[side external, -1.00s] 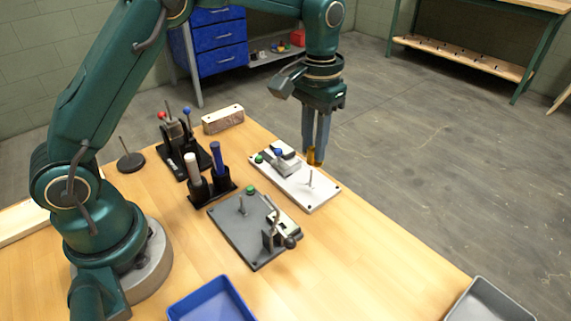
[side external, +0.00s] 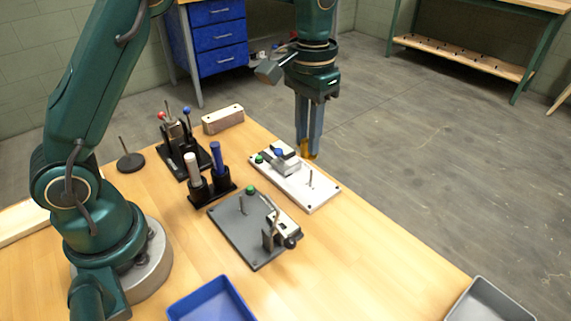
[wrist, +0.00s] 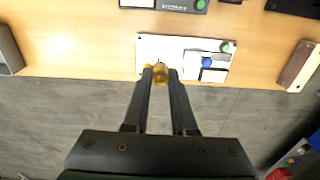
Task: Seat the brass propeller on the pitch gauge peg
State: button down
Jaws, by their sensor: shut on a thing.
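My gripper (side external: 309,154) is shut on the brass propeller (wrist: 160,75). It holds the propeller in the air by the far edge of a white plate (side external: 322,197), and the fingers hide part of it. The white plate has a thin upright peg (side external: 310,178), a metal block with a blue knob (side external: 279,153) and a green button (side external: 259,159). A dark grey plate (side external: 232,225) nearby has its own upright pin (side external: 241,203), a green button and a clamp-like fixture (side external: 279,233). I cannot tell for certain which plate is the pitch gauge. Both pins look bare.
A black holder with a white and a blue handle (side external: 216,160) and a black tool stand (side external: 183,150) stand left of the plates. A blue tray (side external: 212,300) and a grey tray (side external: 490,302) are in front.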

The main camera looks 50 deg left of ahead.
jog(key=s+a, duration=0.1)
jog(key=s, duration=0.3)
jog(key=s+a, duration=0.1)
jog(key=s, duration=0.7)
jog(key=shift+s+a+r, duration=0.3)
jog(key=shift+a+r, duration=0.05)
jog(key=shift+a, duration=0.05)
jog(key=shift+f, duration=1.85)
jog(key=shift+f, duration=0.35)
jog(key=shift+f, duration=0.35)
jog(key=shift+f, duration=0.45)
jog(key=shift+f, duration=0.35)
jog(key=shift+f, duration=0.45)
jog(key=shift+f, duration=0.3)
